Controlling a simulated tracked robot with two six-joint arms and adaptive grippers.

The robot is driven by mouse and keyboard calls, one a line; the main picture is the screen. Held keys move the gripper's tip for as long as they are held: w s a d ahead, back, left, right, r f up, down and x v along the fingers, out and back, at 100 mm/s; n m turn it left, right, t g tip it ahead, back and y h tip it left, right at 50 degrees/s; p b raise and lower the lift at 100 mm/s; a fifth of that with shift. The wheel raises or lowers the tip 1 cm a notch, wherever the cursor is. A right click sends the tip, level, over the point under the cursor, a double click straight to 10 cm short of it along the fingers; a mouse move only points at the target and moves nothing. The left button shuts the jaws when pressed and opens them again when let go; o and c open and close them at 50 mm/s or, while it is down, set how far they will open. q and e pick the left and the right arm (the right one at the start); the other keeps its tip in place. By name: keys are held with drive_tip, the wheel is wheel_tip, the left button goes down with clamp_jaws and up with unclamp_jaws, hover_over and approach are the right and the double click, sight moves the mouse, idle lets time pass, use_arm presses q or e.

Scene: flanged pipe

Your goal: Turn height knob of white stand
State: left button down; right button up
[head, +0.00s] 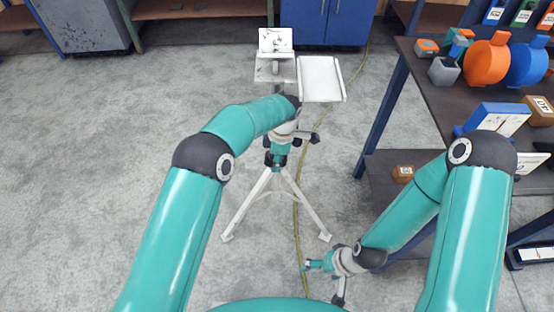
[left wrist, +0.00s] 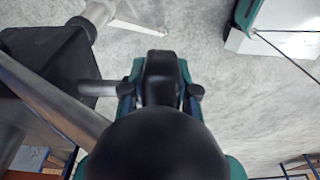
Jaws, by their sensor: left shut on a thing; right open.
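The white stand has a tripod base (head: 252,207) on the floor and a flat white tray (head: 321,78) on top. My left gripper (head: 276,160) is at the stand's central column, just above where the legs spread. In the left wrist view, my left gripper (left wrist: 160,72) is shut at the end of a short grey shaft (left wrist: 96,88) that comes out of a black collar (left wrist: 45,65). My right gripper (head: 308,265) is open and empty, low, right of the stand's legs.
A yellow cable (head: 297,222) runs along the floor behind and beside the stand. A dark shelf table (head: 425,75) with orange and blue flanged parts (head: 487,58) stands at right. Blue cabinets (head: 325,20) stand at the back. The floor at left is clear.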

use_arm(q)
drive_tip(key=c, duration=0.9)
unclamp_jaws()
